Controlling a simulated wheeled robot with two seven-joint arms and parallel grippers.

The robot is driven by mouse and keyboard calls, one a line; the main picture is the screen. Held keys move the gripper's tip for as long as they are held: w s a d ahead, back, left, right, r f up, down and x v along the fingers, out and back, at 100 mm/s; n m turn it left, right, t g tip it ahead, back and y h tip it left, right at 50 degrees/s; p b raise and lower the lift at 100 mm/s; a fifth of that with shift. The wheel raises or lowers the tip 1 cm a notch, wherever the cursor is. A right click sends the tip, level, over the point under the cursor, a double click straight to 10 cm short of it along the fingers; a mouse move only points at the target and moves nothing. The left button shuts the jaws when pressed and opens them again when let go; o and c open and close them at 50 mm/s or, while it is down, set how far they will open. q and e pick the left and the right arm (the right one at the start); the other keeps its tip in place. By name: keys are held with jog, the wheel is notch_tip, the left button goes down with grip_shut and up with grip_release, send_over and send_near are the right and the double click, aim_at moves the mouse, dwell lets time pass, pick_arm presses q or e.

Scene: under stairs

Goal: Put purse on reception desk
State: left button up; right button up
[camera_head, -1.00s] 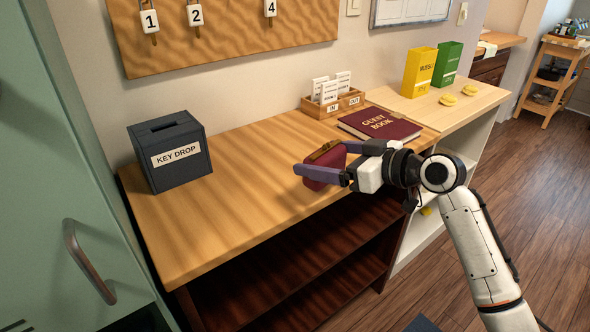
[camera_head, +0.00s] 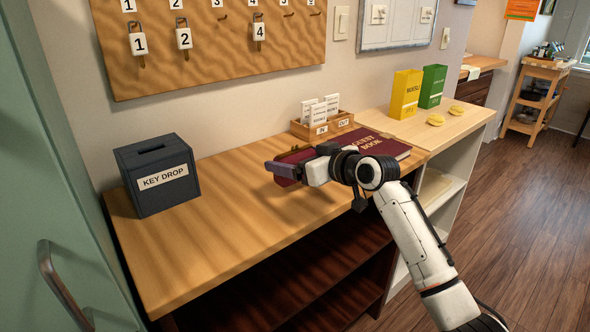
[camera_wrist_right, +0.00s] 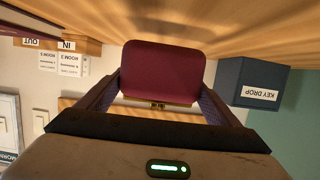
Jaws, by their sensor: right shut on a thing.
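The purse is dark red with a brass clasp; in the right wrist view the purse (camera_wrist_right: 160,72) sits between the two fingers of my right gripper (camera_wrist_right: 158,98). In the head view my right gripper (camera_head: 290,170) is shut on the purse (camera_head: 296,156), which is mostly hidden behind the fingers and wrist. The gripper is over the wooden reception desk (camera_head: 225,225), left of the guest book. I cannot tell whether the purse touches the desk top. My left gripper is not in view.
A dark key drop box (camera_head: 157,175) stands at the desk's left end. A wooden card holder (camera_head: 322,125) and the red guest book (camera_head: 378,143) are at the back right. Yellow (camera_head: 405,95) and green (camera_head: 432,86) boxes stand further right. The desk's middle and front left are clear.

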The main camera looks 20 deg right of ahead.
jog(key=shift+f, duration=1.3)
jog(key=shift+f, duration=0.15)
jog(key=o, duration=1.4)
jog(key=v, duration=1.2)
